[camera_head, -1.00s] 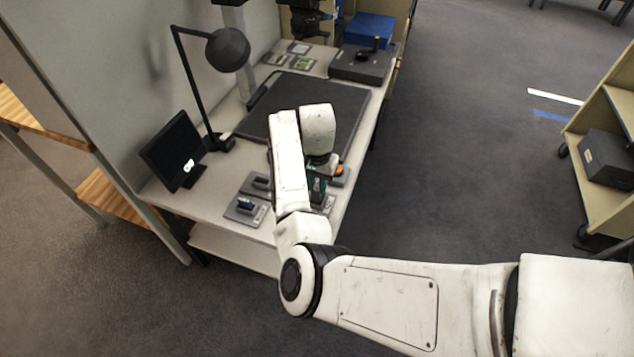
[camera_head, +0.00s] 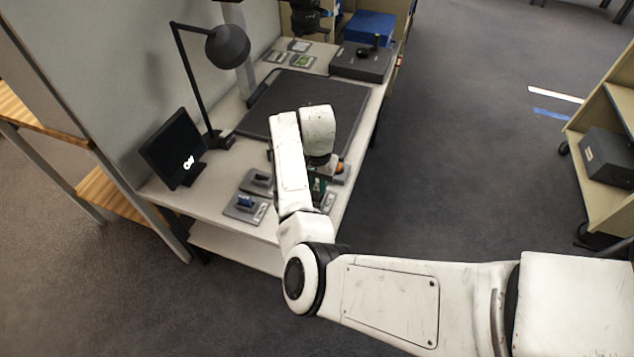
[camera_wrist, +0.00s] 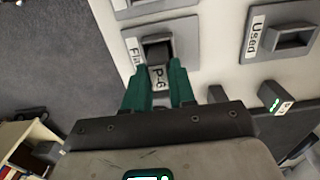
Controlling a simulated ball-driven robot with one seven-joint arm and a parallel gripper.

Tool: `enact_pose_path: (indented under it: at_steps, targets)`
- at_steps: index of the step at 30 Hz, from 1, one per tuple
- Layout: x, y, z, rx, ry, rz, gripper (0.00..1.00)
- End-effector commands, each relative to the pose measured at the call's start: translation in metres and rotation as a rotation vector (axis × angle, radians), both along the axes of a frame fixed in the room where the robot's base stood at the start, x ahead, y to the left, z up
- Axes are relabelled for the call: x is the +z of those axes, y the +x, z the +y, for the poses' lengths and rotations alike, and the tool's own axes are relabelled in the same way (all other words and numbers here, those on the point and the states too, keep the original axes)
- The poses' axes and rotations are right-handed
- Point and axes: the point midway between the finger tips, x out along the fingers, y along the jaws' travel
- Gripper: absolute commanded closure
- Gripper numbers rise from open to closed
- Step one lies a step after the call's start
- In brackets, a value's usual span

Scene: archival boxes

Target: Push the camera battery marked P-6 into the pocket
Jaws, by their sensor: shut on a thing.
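The camera battery marked P-6 (camera_wrist: 158,77) shows its white label between my gripper's two green fingers in the wrist view. My gripper (camera_wrist: 158,68) is shut on it. The battery's far end meets the dark pocket (camera_wrist: 157,48) of a grey holder (camera_wrist: 132,34) whose label is partly hidden and begins "Fla". I cannot tell how deep the battery sits. In the head view the green fingers of my gripper (camera_head: 318,187) show low over the near end of the table; my arm hides the battery there.
A holder labelled "Used" (camera_wrist: 286,40) stands to the right in the wrist view, with a dark block with a green-marked label (camera_wrist: 273,98) nearby.

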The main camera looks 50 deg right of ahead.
Motion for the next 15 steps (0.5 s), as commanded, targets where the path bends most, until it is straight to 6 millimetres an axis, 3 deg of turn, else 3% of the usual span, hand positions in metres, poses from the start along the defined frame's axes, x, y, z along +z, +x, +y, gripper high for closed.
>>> enact_pose_path:
  at_steps: [4, 5, 13, 15]
  targets:
    - [0.0001, 0.0, 0.0, 0.0, 0.0, 0.0, 1.0]
    - [0.0001, 0.0, 0.0, 0.0, 0.0, 0.0, 0.72]
    - [0.0001, 0.0, 0.0001, 0.0, 0.0, 0.0, 0.47]
    - [0.0001, 0.0, 0.0001, 0.0, 0.0, 0.0, 0.46]
